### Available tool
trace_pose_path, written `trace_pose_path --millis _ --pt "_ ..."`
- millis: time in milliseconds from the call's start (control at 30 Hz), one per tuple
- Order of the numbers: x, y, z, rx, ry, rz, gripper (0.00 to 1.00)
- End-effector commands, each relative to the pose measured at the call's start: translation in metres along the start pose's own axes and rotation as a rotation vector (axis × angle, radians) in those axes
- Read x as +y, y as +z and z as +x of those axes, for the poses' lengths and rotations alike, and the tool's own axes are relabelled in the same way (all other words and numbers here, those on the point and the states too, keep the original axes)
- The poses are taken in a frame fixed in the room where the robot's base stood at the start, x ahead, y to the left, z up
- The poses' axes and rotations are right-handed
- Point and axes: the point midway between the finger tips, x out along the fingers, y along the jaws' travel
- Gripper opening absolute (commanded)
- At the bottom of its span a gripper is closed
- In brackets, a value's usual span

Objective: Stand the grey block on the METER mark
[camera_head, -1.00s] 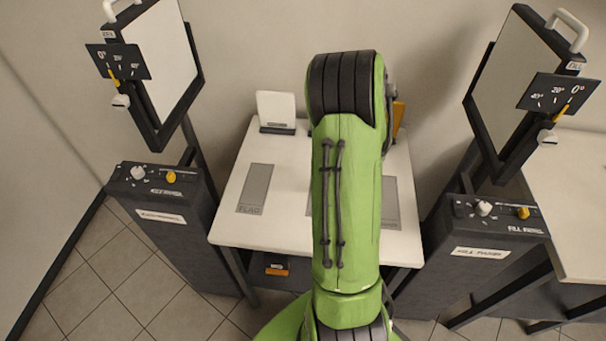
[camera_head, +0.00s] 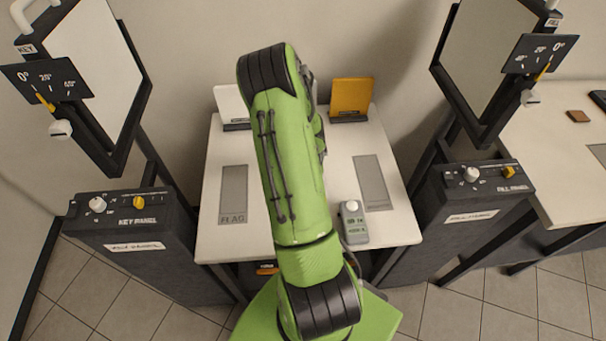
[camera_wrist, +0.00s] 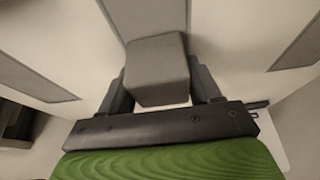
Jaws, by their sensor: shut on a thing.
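The grey block (camera_wrist: 158,62) is between the two dark fingers of my gripper (camera_wrist: 163,88) in the wrist view, and the gripper is shut on it. A darker grey mark (camera_wrist: 145,12) on the white table lies behind the block in that view; the block covers part of it, and I cannot tell the gap beneath. In the head view my green arm hides the gripper and block. The FLAG mark (camera_head: 233,195) is at the table's left, and another grey mark (camera_head: 371,183) is at the right, its label too small to read. No METER lettering is legible.
A white card (camera_head: 229,105) and an orange card (camera_head: 351,97) stand at the back of the table (camera_head: 215,235). A small grey device with a white dome (camera_head: 353,224) sits front right. The KEY PANEL box (camera_head: 135,222) and fill panel box (camera_head: 480,195) flank the table.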

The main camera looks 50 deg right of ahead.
Motion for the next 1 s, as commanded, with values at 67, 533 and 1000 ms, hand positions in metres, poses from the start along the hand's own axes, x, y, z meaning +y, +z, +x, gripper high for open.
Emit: trace_pose_path --millis 67,533,1000 --pt "0.0 -0.001 -0.001 0.001 -0.001 0.0 0.29" --pt "0.0 0.001 0.003 -0.001 -0.001 -0.001 0.88" --pt "-0.001 -0.003 -0.042 0.005 -0.003 0.001 0.88"
